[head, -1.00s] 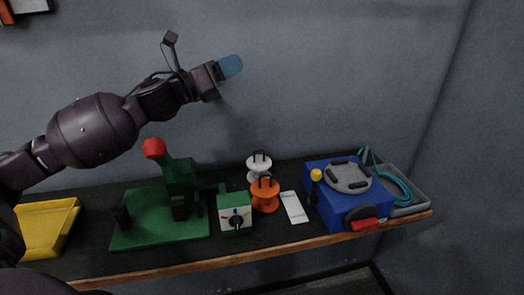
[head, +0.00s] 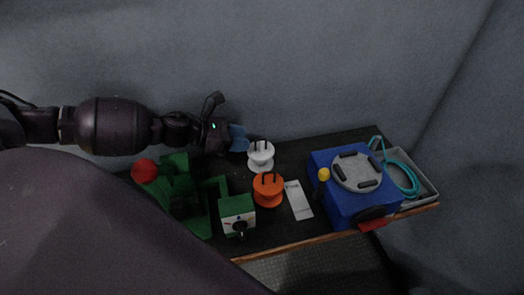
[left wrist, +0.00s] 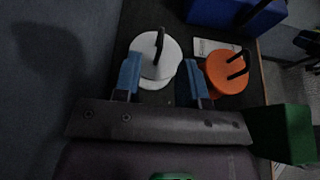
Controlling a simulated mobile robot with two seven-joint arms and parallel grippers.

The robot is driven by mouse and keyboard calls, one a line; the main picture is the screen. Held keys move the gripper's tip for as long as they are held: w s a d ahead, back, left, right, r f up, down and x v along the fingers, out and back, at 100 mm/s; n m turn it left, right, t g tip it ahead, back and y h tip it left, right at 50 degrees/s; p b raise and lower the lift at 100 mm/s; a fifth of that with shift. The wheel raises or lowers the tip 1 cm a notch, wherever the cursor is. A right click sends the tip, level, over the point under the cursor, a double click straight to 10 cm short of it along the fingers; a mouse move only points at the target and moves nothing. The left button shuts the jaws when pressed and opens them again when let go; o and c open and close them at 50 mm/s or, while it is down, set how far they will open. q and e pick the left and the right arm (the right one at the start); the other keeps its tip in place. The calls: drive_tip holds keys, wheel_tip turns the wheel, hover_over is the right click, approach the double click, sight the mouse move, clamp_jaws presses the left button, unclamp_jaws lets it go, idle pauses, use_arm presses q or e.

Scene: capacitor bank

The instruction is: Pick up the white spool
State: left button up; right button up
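The white spool (head: 261,155) stands upright on the dark bench top, near the wall, with a black handle on top. In the left wrist view the white spool (left wrist: 157,57) lies just ahead of my left gripper's fingers. My left gripper (head: 238,138) comes in from the left, close beside the spool's upper left. Its two blue fingers (left wrist: 160,80) are spread apart with nothing held between them; the spool appears beyond and partly between their tips. I cannot tell whether a finger touches it. My right gripper is not in view.
An orange spool (head: 268,189) stands right in front of the white one. A green device (head: 237,214) is at front left, with a red ball (head: 145,171) behind. A white card (head: 298,199), a blue box (head: 345,205) and a grey tray (head: 427,184) with teal cable lie right.

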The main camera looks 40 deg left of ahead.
sight(263, 142)
use_arm(q)
drive_tip(key=shift+p+x, duration=1.05)
drive_tip(key=shift+x, duration=2.5)
drive_tip(key=shift+s+f, duration=0.1)
clamp_jaws()
